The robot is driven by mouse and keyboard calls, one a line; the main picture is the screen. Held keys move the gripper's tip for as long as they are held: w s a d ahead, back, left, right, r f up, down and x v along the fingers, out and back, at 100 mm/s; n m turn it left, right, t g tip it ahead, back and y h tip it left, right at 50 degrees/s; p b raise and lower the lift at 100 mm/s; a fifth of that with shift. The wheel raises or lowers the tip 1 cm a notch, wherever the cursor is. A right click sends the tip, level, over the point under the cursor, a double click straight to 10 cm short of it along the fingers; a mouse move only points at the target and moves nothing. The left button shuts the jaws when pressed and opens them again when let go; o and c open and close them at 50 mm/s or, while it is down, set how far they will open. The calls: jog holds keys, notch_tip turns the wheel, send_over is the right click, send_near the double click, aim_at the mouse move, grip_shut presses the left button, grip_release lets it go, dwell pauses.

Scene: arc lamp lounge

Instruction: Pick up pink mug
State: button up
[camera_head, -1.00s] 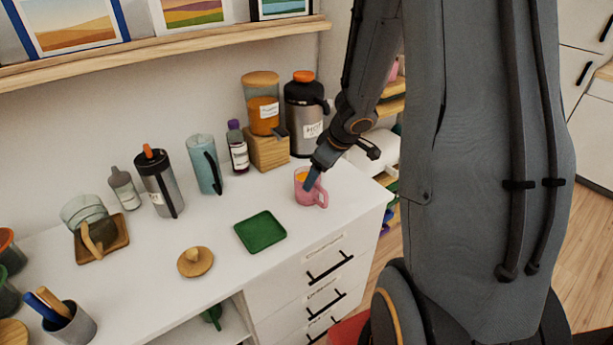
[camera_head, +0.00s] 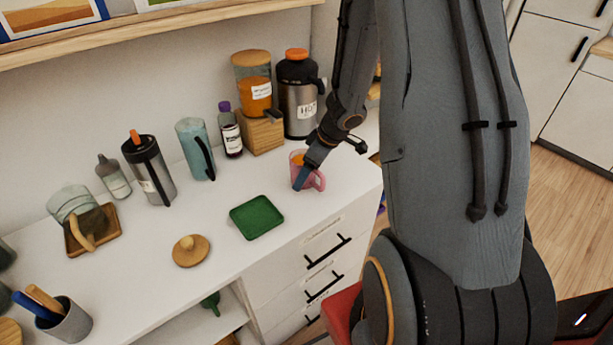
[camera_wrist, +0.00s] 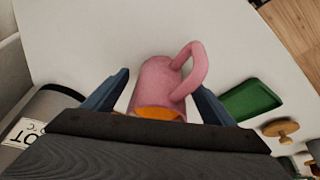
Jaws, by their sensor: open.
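The pink mug (camera_head: 297,165) stands upright near the right end of the white counter, with something orange at its mouth. Its handle faces right in the head view. In the wrist view the mug (camera_wrist: 158,84) lies between my two blue fingers, its handle toward the right finger. My gripper (camera_head: 303,182) is open, reaching down at the mug; in the wrist view my gripper (camera_wrist: 163,95) has a finger on each side, with a gap at the left finger. Whether the right finger touches the handle I cannot tell. The arm hides part of the mug in the head view.
A steel flask with an orange lid (camera_head: 298,95) and a wooden block (camera_head: 262,133) with a jar stand behind the mug. A green tray (camera_head: 257,217) lies to its left, and a wooden lid (camera_head: 191,251) farther left. The counter's front edge is close by.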

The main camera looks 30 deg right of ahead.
jog(key=shift+w+a+f, duration=0.1)
jog(key=shift+w+f, duration=0.05)
jog(key=shift+f, duration=0.2)
jog(key=shift+c, duration=0.3)
jog(key=c, duration=1.5)
jog(key=shift+r, duration=0.1)
jog(key=shift+c, duration=0.2)
